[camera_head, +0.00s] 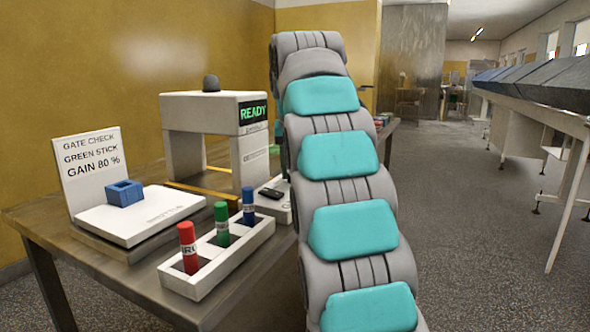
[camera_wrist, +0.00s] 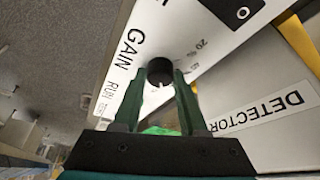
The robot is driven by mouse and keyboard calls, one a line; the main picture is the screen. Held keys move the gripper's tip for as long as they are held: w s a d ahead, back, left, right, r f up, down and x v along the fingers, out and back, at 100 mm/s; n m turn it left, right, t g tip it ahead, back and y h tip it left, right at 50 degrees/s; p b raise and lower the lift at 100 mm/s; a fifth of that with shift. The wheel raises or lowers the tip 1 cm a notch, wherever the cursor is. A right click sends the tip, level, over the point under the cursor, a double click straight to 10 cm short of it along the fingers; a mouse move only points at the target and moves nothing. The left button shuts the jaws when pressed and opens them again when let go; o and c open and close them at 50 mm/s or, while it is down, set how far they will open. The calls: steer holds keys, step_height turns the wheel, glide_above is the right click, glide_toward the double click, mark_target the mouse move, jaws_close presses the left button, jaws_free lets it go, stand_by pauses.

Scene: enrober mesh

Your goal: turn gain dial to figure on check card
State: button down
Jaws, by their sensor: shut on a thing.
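The check card (camera_head: 92,165) stands upright at the left of the table in the head view and reads "GATE CHECK, GREEN STICK, GAIN 80 %". In the wrist view the gain dial (camera_wrist: 160,68) is a round black knob on a white panel (camera_wrist: 178,28) marked "GAIN", with a "20" beside it. My gripper (camera_wrist: 161,78) is shut on the dial, one dark green finger on each side. A small pale mark shows at the knob's lower edge; I cannot tell which figure it points to. My arm hides the gripper and dial in the head view.
The detector gate (camera_head: 247,165) shows a green "READY" on its screen. A white rack (camera_head: 222,262) holds red (camera_head: 188,247), green (camera_head: 221,224) and blue (camera_head: 248,205) sticks. A blue block (camera_head: 124,193) sits on a white plate (camera_head: 150,222). The floor at right is open.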

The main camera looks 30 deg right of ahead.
steer(key=shift+m+h, duration=0.4)
steer(key=shift+m, duration=0.7)
steer(key=shift+c, duration=2.3)
jaws_free()
steer(key=shift+g, duration=0.3)
